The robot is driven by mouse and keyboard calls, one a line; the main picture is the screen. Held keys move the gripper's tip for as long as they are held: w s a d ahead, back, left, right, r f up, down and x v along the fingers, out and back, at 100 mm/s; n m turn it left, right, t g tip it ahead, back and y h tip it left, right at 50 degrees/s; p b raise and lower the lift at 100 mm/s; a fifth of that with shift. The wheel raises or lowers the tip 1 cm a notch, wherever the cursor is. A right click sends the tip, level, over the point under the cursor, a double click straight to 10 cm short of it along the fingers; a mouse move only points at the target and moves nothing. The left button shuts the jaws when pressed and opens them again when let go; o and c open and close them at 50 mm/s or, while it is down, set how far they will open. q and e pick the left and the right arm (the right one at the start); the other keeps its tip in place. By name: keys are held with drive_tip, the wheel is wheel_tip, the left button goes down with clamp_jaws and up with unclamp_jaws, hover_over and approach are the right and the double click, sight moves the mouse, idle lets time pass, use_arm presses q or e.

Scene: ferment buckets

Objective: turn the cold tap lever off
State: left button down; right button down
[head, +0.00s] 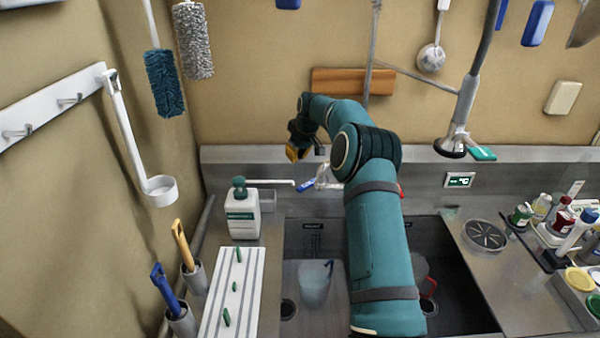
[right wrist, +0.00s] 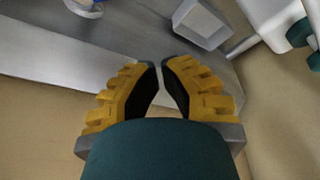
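The cold tap lever (head: 306,186) is a small blue piece on the tap (head: 323,174) at the back of the sink. Part of the tap is hidden by my right arm. My left gripper is out of view.
A white soap bottle (head: 242,211) and a grey open box (right wrist: 201,24) stand left of the tap. The sink holds a clear cup (head: 314,284). A spray hose head (head: 454,143) hangs to the right. The back wall is close behind the gripper.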

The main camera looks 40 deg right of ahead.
sight(312, 182)
wheel_tip(312, 182, down, 9)
drive_tip(key=p, duration=0.1)
drive_tip(key=shift+s+f, duration=0.15)
drive_tip(key=shift+s, duration=0.3)
idle(0.5)
drive_tip(key=shift+d, duration=0.1)
idle(0.4)
